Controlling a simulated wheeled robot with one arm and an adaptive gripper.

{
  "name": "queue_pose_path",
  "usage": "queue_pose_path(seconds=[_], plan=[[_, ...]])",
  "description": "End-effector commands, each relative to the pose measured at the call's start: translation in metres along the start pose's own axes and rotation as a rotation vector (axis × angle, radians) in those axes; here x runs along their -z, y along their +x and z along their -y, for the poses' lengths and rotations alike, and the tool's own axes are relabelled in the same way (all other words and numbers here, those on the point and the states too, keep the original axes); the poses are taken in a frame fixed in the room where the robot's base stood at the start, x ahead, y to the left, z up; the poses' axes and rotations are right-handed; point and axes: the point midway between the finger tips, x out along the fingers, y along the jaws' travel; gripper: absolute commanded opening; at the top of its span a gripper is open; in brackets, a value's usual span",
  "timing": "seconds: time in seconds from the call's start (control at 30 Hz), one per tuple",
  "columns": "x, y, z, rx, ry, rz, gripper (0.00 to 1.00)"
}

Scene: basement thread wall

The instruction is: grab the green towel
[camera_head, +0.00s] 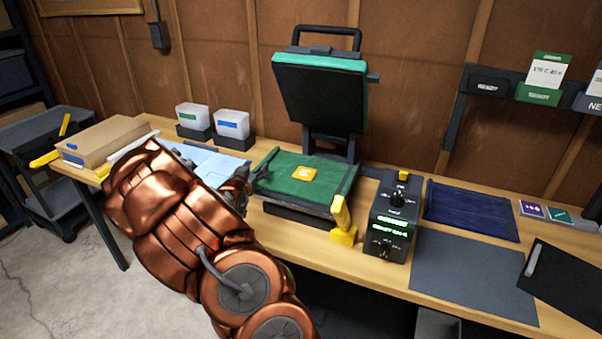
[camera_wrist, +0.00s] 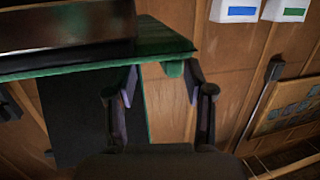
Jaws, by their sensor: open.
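The green towel (camera_head: 285,185) lies flat on the lower plate of a press, with a small orange patch (camera_head: 304,174) on top of it. My gripper (camera_head: 254,177) is at the towel's left edge in the head view. In the wrist view, my gripper (camera_wrist: 160,82) is open, its two fingers apart. A green edge (camera_wrist: 110,63) crosses beyond the fingertips, with a small green piece (camera_wrist: 174,68) near the right finger. I cannot tell whether the fingers touch it. My arm hides part of the table left of the towel.
The press's raised dark upper plate (camera_head: 318,92) stands behind the towel. A yellow handle (camera_head: 342,220) and a black control box (camera_head: 391,217) are to its right. White bins (camera_head: 231,123) and light blue cloth (camera_head: 205,160) are to its left. A dark blue cloth (camera_head: 468,211) lies farther right.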

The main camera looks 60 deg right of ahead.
Motion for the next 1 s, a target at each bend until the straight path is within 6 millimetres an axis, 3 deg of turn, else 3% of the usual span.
queue_pose_path(seconds=[0.33, 0.73, 1.0], plan=[[-0.003, 0.035, -0.001, -0.001, 0.001, 0.000, 0.53], [-0.004, 0.041, -0.001, -0.001, 0.001, 0.000, 0.53], [-0.005, 0.041, -0.001, -0.001, 0.001, 0.000, 0.25]])
